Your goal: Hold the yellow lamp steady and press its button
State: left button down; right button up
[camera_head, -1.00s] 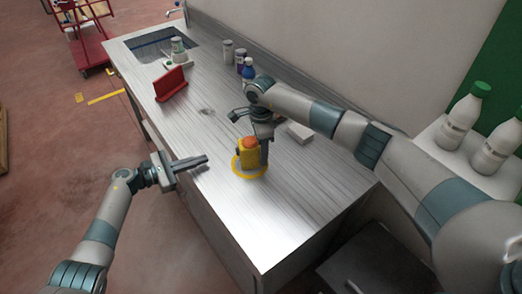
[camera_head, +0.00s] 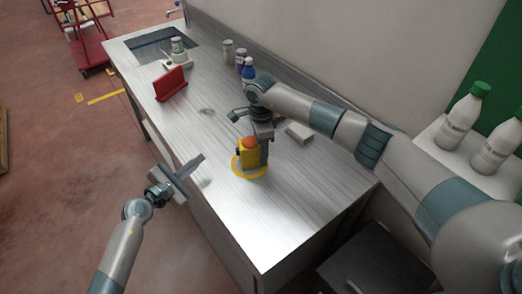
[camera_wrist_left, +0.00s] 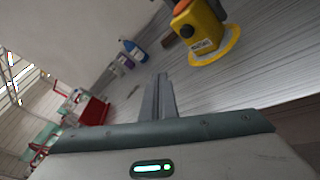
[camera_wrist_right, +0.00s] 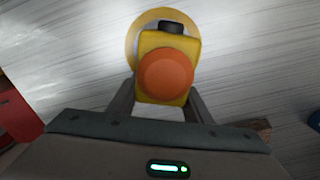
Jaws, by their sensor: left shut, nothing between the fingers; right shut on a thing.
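The yellow lamp (camera_head: 249,155) stands upright on the grey bench, with an orange top (camera_head: 250,142) and a round yellow base. My right gripper (camera_head: 264,150) is shut on the lamp from its far right side. In the right wrist view the lamp's body (camera_wrist_right: 167,88) sits between the fingers, and a black part (camera_wrist_right: 171,27) shows on its far side. My left gripper (camera_head: 199,162) is shut and empty, over the bench's front edge, left of the lamp and apart from it. In the left wrist view the lamp (camera_wrist_left: 199,32) is beyond the closed fingers (camera_wrist_left: 161,95), up and to the right.
A red stand (camera_head: 171,84) and a blue bottle (camera_head: 249,72) with several cans are farther back on the bench (camera_head: 290,215). A small pale block (camera_head: 299,132) lies behind the lamp. The bench surface in front of the lamp is clear.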

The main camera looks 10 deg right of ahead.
pick_arm(q)
jog(key=shift+d, duration=0.15)
jog(key=shift+d, duration=4.25)
jog(key=shift+d, duration=0.45)
jog(key=shift+a, duration=0.55)
jog(key=shift+a, duration=2.9)
pick_arm(e)
jog(key=o, duration=1.4)
jog(key=shift+c, duration=0.2)
